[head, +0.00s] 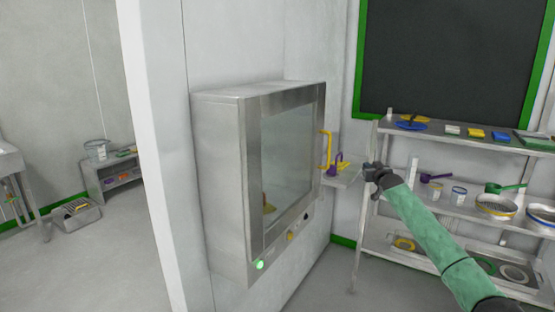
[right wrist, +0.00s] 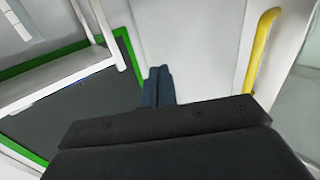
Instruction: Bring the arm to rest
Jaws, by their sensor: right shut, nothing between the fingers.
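My right arm (head: 430,232), in a green sleeve, reaches in from the lower right in the head view. Its dark gripper (head: 369,172) is in the air in front of the shelves, right of the steel cabinet's yellow door handle (head: 325,150). In the right wrist view the gripper's fingers (right wrist: 157,84) are together with nothing between them. The yellow handle (right wrist: 262,62) shows to their right, apart from them. My left gripper is not in view.
The steel cabinet (head: 222,180) has a glass door, which looks shut, and a lit green button (head: 260,265). A small ledge (head: 345,178) with a purple object (head: 335,166) is close to the gripper. A rack (head: 470,143) holds scoops and sieves. Open floor (head: 330,285) lies below.

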